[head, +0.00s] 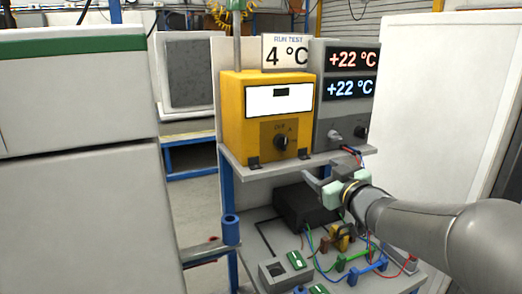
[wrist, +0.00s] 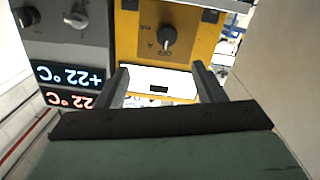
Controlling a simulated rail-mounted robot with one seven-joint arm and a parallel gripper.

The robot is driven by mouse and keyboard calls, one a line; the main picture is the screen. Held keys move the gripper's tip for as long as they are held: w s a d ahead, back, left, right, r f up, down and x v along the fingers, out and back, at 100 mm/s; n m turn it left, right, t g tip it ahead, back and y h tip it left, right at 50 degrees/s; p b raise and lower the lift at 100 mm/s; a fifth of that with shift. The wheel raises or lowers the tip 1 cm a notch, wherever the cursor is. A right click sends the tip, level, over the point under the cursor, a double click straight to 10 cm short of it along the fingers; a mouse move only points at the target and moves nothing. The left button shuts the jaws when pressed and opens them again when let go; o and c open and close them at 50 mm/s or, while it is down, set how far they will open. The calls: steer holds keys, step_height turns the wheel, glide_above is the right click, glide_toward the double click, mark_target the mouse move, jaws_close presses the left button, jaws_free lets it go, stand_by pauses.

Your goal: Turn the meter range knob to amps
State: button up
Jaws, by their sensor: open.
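My gripper (head: 325,172) is right of and below the knob in the head view. In the wrist view its two fingers (wrist: 161,80) are apart and empty, not touching the knob.
A grey unit (head: 330,116) with smaller knobs and +22 °C readouts stands right of the meter. A "4 °C" sign (head: 286,53) is above it. Below the shelf (head: 256,172) are a black box (head: 303,206) and coloured cables. White cabinets flank both sides.

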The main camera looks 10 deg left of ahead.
steer(key=a, duration=0.1)
steer(key=p, duration=0.3)
glide_toward(285, 144)
steer(key=shift+y, duration=0.4)
steer(key=x, duration=1)
steer(key=shift+w+d+f, duration=0.1)
steer(key=shift+d+f, duration=0.05)
steer(key=shift+f, duration=0.05)
steer(key=c, duration=1)
